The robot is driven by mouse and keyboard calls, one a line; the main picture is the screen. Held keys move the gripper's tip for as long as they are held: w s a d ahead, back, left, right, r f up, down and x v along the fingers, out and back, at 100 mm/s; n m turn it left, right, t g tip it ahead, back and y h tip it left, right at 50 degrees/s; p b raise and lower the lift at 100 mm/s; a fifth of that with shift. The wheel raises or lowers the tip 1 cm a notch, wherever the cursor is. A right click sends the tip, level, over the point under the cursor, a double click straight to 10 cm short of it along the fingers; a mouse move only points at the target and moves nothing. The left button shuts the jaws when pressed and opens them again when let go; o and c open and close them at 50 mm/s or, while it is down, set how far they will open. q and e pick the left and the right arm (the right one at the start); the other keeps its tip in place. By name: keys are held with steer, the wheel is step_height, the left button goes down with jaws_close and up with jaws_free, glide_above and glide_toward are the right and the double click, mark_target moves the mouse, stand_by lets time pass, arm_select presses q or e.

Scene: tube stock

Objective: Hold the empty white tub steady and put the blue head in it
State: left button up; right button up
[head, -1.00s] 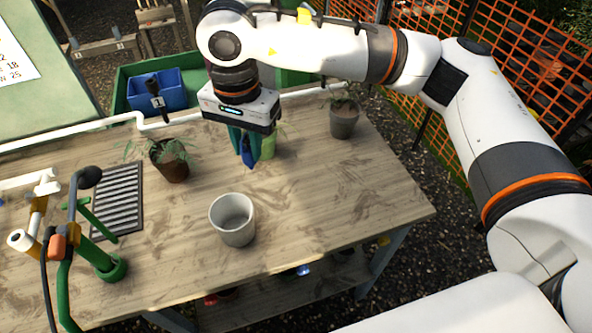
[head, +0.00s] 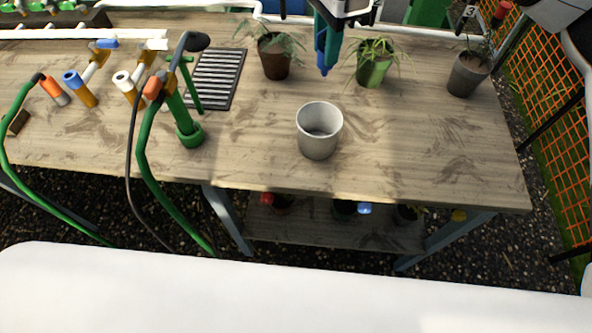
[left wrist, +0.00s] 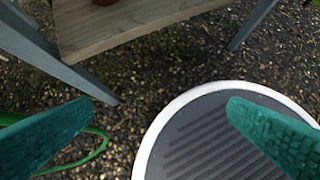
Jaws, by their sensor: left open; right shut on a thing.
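The white tub (head: 306,142) stands upright and empty on the wooden table, right of centre in the head view. My right gripper (head: 325,58) is above the table behind the tub, shut on the blue head (head: 323,70). Only the lower tip of the blue head shows below the teal fingers; the rest is hidden between them. The head is apart from the tub. My left gripper (left wrist: 160,108) shows only in the left wrist view. Its green fingers are wide apart with nothing between them, over the gravel, away from the tub.
Behind the tub stand potted plants: a brown pot (head: 276,65), a green pot (head: 373,72) and a grey pot (head: 467,75). Left are a black grate (head: 217,78) and a green pipe stand (head: 190,134) with hoses. A low shelf (head: 330,234) is under the table. Table around the tub is clear.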

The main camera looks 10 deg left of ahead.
mark_target(325, 119)
arm_select(q)
steer(key=w+d+r+m+t+h, duration=0.1)
steer(key=w+d+r+t+h, duration=0.1)
steer(key=w+d+r, duration=0.45)
steer(key=w+d+r+m+t+h, duration=0.1)
steer(key=d+r+t, duration=0.25)
steer(key=r, duration=0.65)
steer(key=w+d+r+t+h, duration=0.1)
steer(key=d+r+t, duration=0.1)
steer(key=r, duration=0.8)
steer(key=w+d+r+t+h, duration=0.1)
steer(key=w+d+r+t, duration=0.1)
steer(key=r, duration=0.7)
steer(key=w+a+r+n, duration=0.1)
steer(key=w+a+r, duration=0.1)
steer(key=w+a+r+n+t+y, duration=0.1)
steer(key=w+a+r, duration=0.1)
steer(key=w+a+r+n+y, duration=0.1)
steer(key=w+a+r, duration=0.1)
steer(key=r, duration=0.1)
steer(key=shift+w+t, duration=0.25)
steer(key=shift+t, duration=0.1)
arm_select(e)
steer(key=shift+w, duration=0.1)
arm_select(q)
steer(key=shift+w, duration=0.3)
steer(key=x, duration=1.1)
steer(key=shift+w+d, duration=0.1)
